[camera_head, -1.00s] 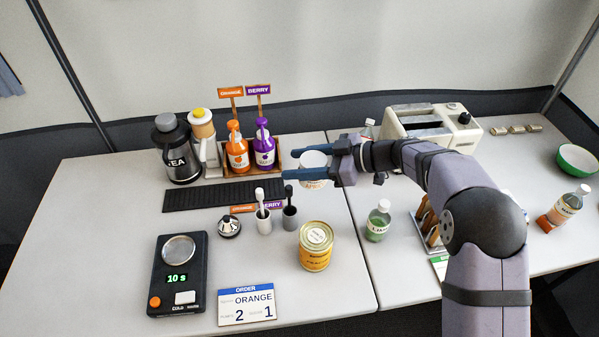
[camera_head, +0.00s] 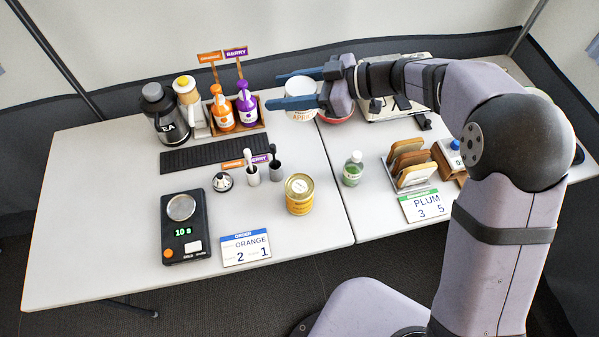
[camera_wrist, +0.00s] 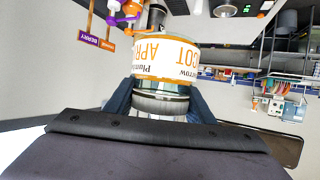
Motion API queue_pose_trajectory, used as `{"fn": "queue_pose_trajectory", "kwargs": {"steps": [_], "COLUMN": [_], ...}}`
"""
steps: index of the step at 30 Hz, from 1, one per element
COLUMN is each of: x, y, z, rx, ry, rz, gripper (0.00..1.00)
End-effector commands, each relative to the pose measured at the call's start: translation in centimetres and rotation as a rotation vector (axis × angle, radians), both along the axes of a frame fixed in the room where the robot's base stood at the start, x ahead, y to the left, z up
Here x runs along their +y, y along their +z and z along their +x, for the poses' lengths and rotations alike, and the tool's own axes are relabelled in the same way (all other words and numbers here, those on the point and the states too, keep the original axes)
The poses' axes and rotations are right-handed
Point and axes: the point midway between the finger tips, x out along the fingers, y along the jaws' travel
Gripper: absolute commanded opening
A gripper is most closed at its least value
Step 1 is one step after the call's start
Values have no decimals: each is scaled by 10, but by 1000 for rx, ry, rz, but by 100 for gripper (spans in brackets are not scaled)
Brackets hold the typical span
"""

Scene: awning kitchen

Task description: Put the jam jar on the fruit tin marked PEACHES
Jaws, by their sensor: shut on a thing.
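The jam jar (camera_head: 302,100) has a pale top and a white and orange label reading APRICOT. My gripper (camera_head: 294,90) is shut on it, one finger on each side, and holds it near the back of the table. In the wrist view the jar (camera_wrist: 165,62) appears upside down between my fingers, with glass and a silvery band near them. A yellow fruit tin (camera_head: 299,199) with a pale round top stands upright near the front; its lettering is too small to read surely. My gripper is behind and apart from this tin.
The ORANGE order card (camera_head: 246,249) lies in front. Pump bottles (camera_head: 222,113) stand back left. A red bowl (camera_head: 336,118) is beside the jar.

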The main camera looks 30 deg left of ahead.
Motion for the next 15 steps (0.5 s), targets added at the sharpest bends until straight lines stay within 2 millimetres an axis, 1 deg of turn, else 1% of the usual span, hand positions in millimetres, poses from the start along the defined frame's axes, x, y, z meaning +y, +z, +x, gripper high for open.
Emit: {"fn": "queue_pose_trajectory", "kwargs": {"steps": [1,2,5,9,12,15], "x": [-7,-11,-24,-40,-48,-55], "y": [6,5,-8,-32,-45,-54], "z": [-11,-17,-39,-67,-83,-96], "rx": [4,3,4,3,1,0], "ry": [0,1,12,34,53,81], "rz": [-2,-1,-1,-1,-1,1], "gripper": [19,19,19,19,19,19]}}
